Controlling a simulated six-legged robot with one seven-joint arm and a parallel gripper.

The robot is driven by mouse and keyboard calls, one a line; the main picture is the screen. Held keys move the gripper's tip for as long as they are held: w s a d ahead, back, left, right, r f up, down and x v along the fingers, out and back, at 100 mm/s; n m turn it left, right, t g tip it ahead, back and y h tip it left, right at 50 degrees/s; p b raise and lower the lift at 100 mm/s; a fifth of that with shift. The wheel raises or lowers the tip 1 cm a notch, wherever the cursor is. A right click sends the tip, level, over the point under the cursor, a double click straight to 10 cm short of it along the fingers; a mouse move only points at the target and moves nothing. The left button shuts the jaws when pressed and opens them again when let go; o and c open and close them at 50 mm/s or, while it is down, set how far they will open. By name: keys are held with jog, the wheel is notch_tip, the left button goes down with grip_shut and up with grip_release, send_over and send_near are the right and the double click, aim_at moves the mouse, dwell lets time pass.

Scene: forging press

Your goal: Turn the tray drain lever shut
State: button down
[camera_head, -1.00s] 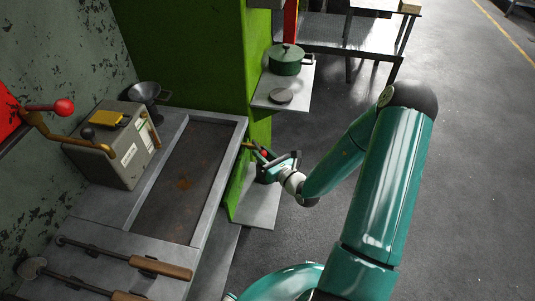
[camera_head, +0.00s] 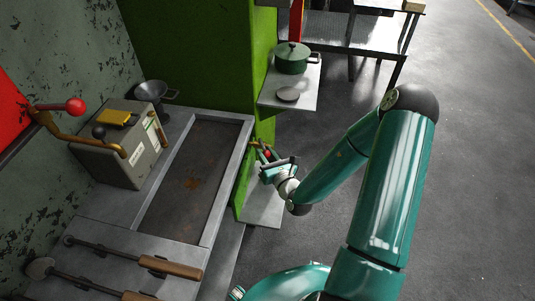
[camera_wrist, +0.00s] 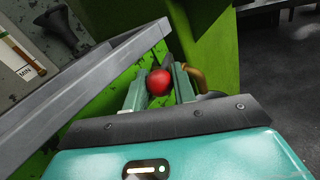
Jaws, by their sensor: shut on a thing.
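The tray (camera_head: 148,218) is a shallow rusty metal basin with a grey rim, and the rim also crosses the left of the wrist view (camera_wrist: 75,85). The drain lever shows as a red ball knob (camera_wrist: 160,82) between my gripper's fingers (camera_wrist: 159,88). A brass pipe (camera_wrist: 195,75) shows beside the right finger. In the head view, my gripper (camera_head: 268,160) is shut around the red knob, just outside the tray's far right corner. The lever's arm and the valve body are mostly hidden by the fingers, so I cannot tell the lever's angle.
A green press column (camera_head: 262,80) stands close behind my gripper. A shelf with a green pot (camera_head: 292,60) and a small disc (camera_head: 288,94) is above it. A grey plate (camera_head: 262,208) is below. A control box (camera_head: 125,145) and long-handled tools (camera_head: 170,267) lie left.

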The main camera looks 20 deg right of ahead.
jog(key=a+m+h, duration=0.1)
jog(key=h, duration=0.1)
jog(key=a+m+h, duration=0.1)
jog(key=h, duration=0.1)
jog(key=a+m+h, duration=0.1)
jog(key=m, duration=0.1)
jog(key=shift+f+h, duration=0.4)
jog(key=shift+w, duration=0.1)
jog(key=shift+r+h, duration=0.25)
jog(key=shift+h, duration=0.25)
jog(key=c, duration=1.2)
grip_release()
jog(key=shift+o, duration=0.2)
jog(key=shift+w, duration=0.1)
jog(key=shift+d+n+y, duration=0.1)
jog(key=shift+n+y, duration=0.2)
jog(key=shift+y, duration=0.5)
